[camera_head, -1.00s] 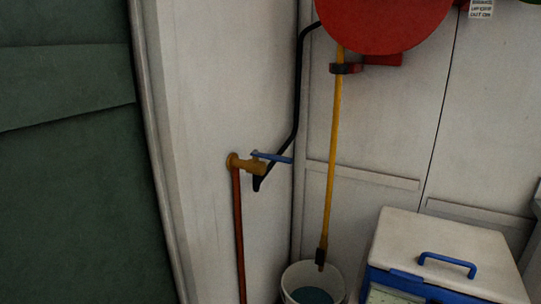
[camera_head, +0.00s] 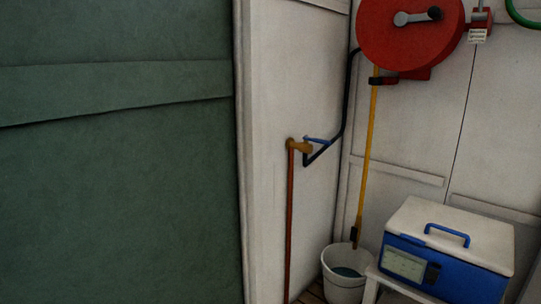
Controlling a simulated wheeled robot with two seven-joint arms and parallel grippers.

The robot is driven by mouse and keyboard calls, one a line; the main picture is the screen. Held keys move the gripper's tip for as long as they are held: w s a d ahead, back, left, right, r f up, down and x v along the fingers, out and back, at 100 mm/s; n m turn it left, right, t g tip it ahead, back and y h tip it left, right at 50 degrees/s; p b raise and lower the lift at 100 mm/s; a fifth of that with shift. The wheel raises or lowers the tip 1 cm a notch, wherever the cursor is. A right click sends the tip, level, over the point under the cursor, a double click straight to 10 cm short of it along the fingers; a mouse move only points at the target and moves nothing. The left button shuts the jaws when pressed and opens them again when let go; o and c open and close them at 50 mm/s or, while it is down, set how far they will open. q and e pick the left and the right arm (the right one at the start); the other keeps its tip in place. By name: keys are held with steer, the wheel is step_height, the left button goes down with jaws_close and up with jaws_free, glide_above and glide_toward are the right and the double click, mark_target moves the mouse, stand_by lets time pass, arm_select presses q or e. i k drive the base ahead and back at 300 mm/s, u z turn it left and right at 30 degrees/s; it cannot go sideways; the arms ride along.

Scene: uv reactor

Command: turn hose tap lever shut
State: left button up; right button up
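The hose tap (camera_head: 299,146) is a brass fitting on the white wall, on top of a reddish-brown pipe (camera_head: 290,220). Its blue lever (camera_head: 317,141) sticks out to the right, roughly level. A black hose (camera_head: 345,110) runs from below the tap up to the red reel (camera_head: 410,30). Neither of my grippers is in view, and nothing touches the lever.
A white bucket (camera_head: 343,275) stands on the floor right of the pipe, below a yellow pole (camera_head: 369,150). A blue and white box (camera_head: 450,245) with a blue handle sits on a small white stand (camera_head: 372,284). A dark green panel (camera_head: 115,190) fills the left side.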

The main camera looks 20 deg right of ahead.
mark_target(326, 143)
steer(key=z, duration=1.2)
steer(key=i, duration=1)
steer(key=z, duration=0.1)
